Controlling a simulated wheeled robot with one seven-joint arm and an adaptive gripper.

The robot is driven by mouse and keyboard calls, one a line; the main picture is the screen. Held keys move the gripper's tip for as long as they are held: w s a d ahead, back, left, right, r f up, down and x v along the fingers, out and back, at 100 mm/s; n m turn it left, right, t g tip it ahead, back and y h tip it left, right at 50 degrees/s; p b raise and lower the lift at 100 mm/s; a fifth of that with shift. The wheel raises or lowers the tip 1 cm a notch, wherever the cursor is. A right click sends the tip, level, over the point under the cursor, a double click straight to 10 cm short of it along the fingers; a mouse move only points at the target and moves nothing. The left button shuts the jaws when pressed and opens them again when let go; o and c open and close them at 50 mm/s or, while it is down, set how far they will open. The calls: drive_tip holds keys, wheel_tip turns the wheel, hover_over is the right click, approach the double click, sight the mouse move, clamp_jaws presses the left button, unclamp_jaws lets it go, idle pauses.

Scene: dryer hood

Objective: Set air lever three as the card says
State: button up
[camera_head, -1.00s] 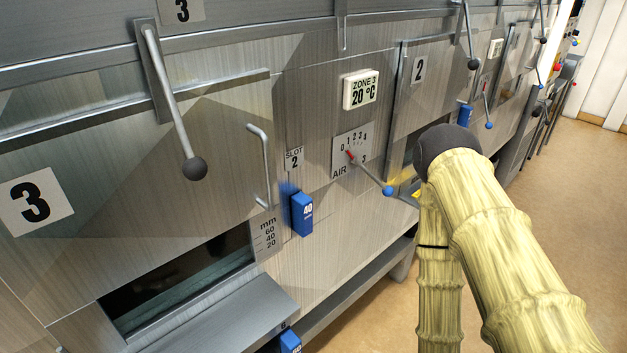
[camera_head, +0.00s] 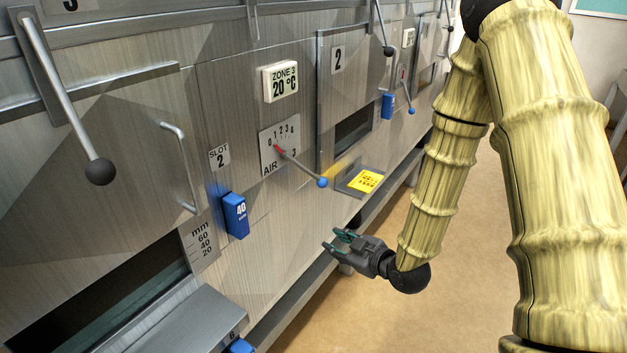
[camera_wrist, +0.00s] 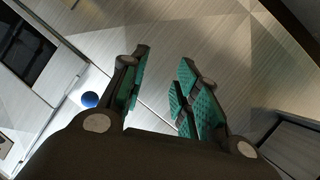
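Air lever three (camera_head: 300,166) sticks out from a scale plate (camera_head: 268,158) marked AIR and 3. It slants down to the right and ends in a blue ball. Its red pointer end lies near the low numbers; the exact mark is too small to tell. A yellow card (camera_head: 367,181) lies on a small ledge right of the lever; its print is unreadable. My gripper (camera_head: 338,242) is below the blue ball, apart from it, open and empty. In the wrist view the blue ball (camera_wrist: 90,99) is left of my open fingers (camera_wrist: 160,88).
A ZONE 3 display (camera_head: 281,82) reading 20 °C is above the plate. A blue block (camera_head: 235,215) marked 40 hangs under the SLOT 2 label. A long black-knobbed lever (camera_head: 62,90) and a bent handle (camera_head: 180,165) are to the left. The floor (camera_head: 340,315) below my gripper is clear.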

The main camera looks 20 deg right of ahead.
sight(315, 177)
drive_tip(key=w+d+r+n+t+y, duration=0.1)
drive_tip(key=w+r+n+t, duration=0.1)
drive_tip(key=r, duration=0.5)
drive_tip(key=w+d+r+n+t+y, duration=0.1)
drive_tip(key=r+n+y, duration=0.1)
drive_tip(key=r, duration=0.5)
drive_tip(key=x, duration=0.5)
drive_tip(key=p+x, duration=0.1)
drive_tip(key=x, duration=0.5)
drive_tip(key=shift+f, duration=0.2)
clamp_jaws()
